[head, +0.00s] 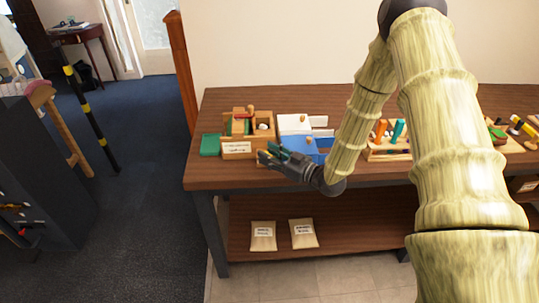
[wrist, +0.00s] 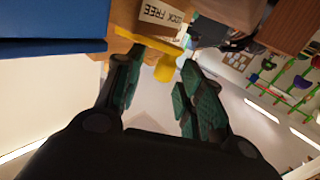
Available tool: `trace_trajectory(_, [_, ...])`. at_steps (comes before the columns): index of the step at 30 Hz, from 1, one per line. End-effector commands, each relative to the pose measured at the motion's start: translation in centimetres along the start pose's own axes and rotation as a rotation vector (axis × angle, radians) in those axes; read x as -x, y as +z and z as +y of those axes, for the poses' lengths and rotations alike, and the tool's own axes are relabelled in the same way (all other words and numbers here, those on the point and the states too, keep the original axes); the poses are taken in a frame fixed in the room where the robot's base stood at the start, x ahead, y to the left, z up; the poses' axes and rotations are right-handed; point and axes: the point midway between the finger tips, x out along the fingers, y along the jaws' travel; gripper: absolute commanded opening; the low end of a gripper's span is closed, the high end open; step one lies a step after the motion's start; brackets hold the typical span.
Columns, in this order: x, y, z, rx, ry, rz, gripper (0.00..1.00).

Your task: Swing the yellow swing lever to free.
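The yellow swing lever (wrist: 165,69) shows in the wrist view as a thin bar with a thick round knob. It is mounted by a wooden fixture, below a white label (wrist: 163,14) reading LOCK and FREE, upside down. In the head view my gripper (head: 270,154) is at the table's front edge, by the wooden box (head: 263,134), and largely hides the lever. Which end the lever points to is unclear.
The brown table (head: 198,174) holds a green block (head: 210,144), a blue and white box (head: 296,125) just right of the gripper, and a wooden rack (head: 385,155) farther right. Two packets (head: 263,236) lie on the lower shelf. The space before the table's left end is clear.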

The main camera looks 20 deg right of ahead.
Motion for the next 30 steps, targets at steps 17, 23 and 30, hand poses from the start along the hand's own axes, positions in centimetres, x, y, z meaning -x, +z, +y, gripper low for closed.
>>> trace_trajectory(17, [3.8, 0.1, 0.0, -0.002, 0.002, -0.002, 0.39])
trace_trajectory(23, [7.5, 0.1, 0.0, -0.003, 0.002, -0.001, 0.39])
trace_trajectory(30, [10.9, 0.1, 0.0, -0.001, 0.001, -0.001, 0.39])
